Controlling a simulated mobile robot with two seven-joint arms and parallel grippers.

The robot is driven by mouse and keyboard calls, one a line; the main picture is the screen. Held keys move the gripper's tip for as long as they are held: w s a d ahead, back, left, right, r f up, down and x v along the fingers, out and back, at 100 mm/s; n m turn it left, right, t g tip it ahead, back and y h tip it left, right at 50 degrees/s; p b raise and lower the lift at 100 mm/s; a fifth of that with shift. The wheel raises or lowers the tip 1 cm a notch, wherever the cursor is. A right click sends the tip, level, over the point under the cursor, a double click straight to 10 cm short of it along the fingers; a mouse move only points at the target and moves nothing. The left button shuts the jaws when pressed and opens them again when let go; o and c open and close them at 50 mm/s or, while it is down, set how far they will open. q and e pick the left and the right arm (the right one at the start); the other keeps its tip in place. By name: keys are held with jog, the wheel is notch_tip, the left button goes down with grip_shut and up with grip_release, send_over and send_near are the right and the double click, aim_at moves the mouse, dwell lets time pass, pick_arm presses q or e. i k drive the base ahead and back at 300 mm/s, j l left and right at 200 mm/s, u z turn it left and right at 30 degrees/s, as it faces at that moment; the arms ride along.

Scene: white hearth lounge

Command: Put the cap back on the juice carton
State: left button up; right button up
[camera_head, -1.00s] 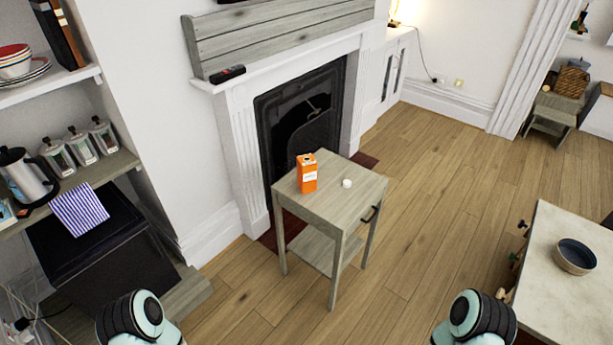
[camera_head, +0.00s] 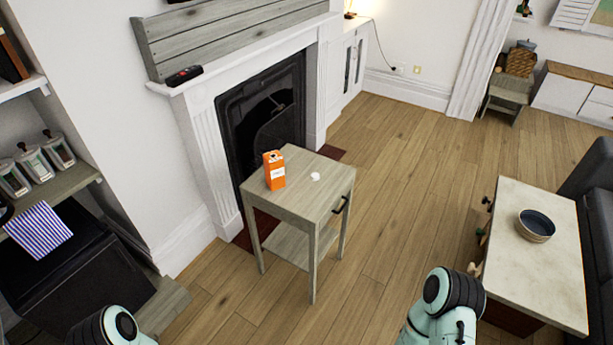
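An orange juice carton (camera_head: 275,171) stands upright on a small grey wooden side table (camera_head: 308,207) in front of the fireplace. A small white cap (camera_head: 315,176) lies on the tabletop to the right of the carton, apart from it. The top of the carton is too small to make out in detail. Parts of my two arms show at the bottom edge, one at left and one right of centre, well short of the table. Neither gripper's fingers can be seen.
The fireplace (camera_head: 262,118) stands behind the side table. A pale-topped table (camera_head: 538,270) with a dark bowl (camera_head: 535,225) is at the right. A dark box-like unit (camera_head: 85,275) and shelves are at the left. Wooden floor (camera_head: 400,190) is clear between the two tables.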

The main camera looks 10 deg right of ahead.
aim_at(274, 163)
jog(key=l+u, duration=0.15)
jog(key=u, duration=0.3)
jog(key=i+l+u, duration=0.1)
jog(key=u, duration=0.3)
jog(key=l+u, duration=0.25)
jog(key=u, duration=0.2)
jog(key=l+u, duration=0.25)
jog(key=l, duration=0.3)
jog(key=k+l+u, duration=0.1)
jog(key=l+u, duration=0.15)
jog(key=l, duration=0.25)
jog(key=k+l, duration=0.1)
jog(key=l, duration=0.6)
jog(key=k+l+u, duration=0.1)
jog(key=l, duration=0.25)
